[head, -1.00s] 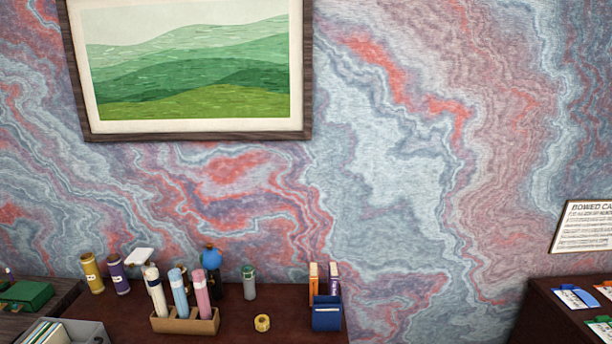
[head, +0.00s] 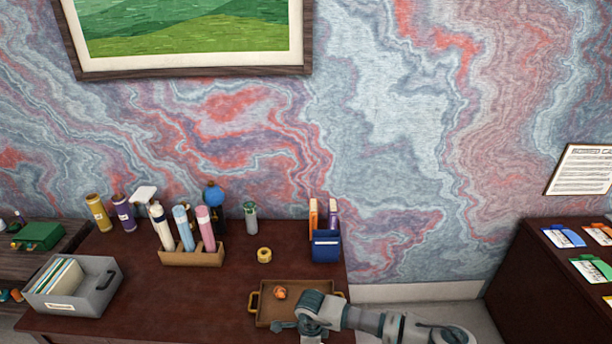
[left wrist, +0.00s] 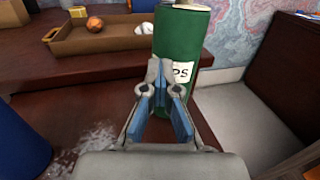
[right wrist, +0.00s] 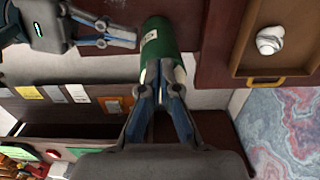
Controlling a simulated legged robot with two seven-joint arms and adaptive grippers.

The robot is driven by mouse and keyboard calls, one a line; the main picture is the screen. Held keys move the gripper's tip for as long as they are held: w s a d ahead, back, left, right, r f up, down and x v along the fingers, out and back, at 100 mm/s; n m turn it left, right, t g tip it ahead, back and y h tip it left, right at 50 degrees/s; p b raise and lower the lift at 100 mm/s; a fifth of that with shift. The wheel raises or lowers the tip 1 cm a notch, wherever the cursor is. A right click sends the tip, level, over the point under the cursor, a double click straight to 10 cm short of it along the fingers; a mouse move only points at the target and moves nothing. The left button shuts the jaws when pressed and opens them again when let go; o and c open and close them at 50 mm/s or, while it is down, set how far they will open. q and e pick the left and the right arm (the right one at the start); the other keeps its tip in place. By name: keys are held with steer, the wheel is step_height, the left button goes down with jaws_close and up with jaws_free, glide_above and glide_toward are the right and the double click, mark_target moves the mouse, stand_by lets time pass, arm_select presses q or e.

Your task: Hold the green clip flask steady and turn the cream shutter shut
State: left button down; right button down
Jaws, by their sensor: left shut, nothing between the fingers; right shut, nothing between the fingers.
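The green clip flask (left wrist: 195,38) is a dark green cylinder with a white label ending in "PS", standing just beyond my left gripper (left wrist: 160,65) in the left wrist view. A pale band shows at its top edge. The left gripper is shut and empty, its tips in front of the flask; contact is unclear. In the right wrist view the flask (right wrist: 160,42) lies just past my right gripper (right wrist: 163,68), also shut and empty. Cream patches show on the flask beside those tips; I cannot tell whether they are the shutter. The head view does not show the flask.
A brown tray (head: 264,314) holds an orange object (head: 280,293); a white lump (right wrist: 270,40) lies in it too. A tube rack (head: 180,258), yellow ring (head: 264,254), blue holder (head: 326,249) and grey file box (head: 97,298) stand on the desk. Mid-left desk is clear.

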steer(key=shift+a, duration=0.15)
step_height(320, 180, up, 6)
steer(key=shift+w+a, duration=0.15)
steer(key=shift+a, duration=0.1)
stand_by(0.6)
step_height(320, 180, down, 6)
steer(key=s, duration=0.2)
steer(key=shift+a, duration=0.2)
stand_by(0.5)
steer(key=shift+w+d, duration=0.2)
steer(key=shift+d, duration=0.35)
stand_by(0.9)
steer(key=shift+w, duration=0.7)
stand_by(0.5)
steer(key=shift+a, duration=0.1)
